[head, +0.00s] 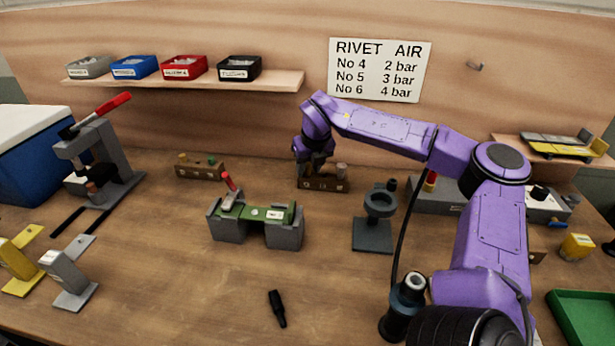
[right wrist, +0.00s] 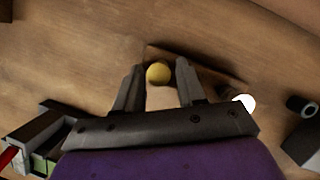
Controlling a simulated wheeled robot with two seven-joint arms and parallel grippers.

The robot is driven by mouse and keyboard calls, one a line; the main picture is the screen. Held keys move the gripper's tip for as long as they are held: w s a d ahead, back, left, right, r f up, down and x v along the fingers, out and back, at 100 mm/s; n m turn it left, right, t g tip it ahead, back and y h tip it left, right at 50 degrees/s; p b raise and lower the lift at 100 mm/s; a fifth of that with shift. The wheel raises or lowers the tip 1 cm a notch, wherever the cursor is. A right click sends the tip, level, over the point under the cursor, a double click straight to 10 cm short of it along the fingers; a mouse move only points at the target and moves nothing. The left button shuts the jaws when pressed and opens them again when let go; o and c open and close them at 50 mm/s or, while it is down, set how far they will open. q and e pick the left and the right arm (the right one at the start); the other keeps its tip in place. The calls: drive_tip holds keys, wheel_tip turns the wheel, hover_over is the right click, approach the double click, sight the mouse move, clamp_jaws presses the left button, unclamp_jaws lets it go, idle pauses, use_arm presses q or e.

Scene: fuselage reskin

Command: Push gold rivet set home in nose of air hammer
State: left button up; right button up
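My right gripper (head: 315,166) is over the small dark wooden block (head: 322,186) at the back middle of the bench. In the right wrist view the gripper (right wrist: 158,72) is open. The round top of the gold rivet set (right wrist: 158,74) lies between its fingertips, with a gap on each side. In the head view the gripper hides the gold set. What appears to be the air hammer (head: 405,300), dark blue and black, stands upright at the front right. Its pale open nose ring (head: 414,282) faces up, and a black hose runs near it. My left gripper is out of view.
A bright-topped set (right wrist: 243,102) stands right of the gripper. A dark ring stand (head: 373,236) is between block and hammer. A green-topped fixture (head: 256,226), another wooden block (head: 199,171) and a black tool (head: 277,308) are on the bench. The front left middle is clear.

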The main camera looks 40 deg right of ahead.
sight(309, 164)
clamp_jaws()
drive_tip(key=shift+r, duration=0.15)
drive_tip(key=shift+r+p, duration=1.45)
drive_tip(key=shift+r, duration=0.05)
drive_tip(key=shift+r, duration=0.1)
wheel_tip(309, 164, up, 3)
drive_tip(key=p, duration=0.2)
drive_tip(key=shift+p, duration=0.35)
drive_tip(key=shift+a, duration=0.1)
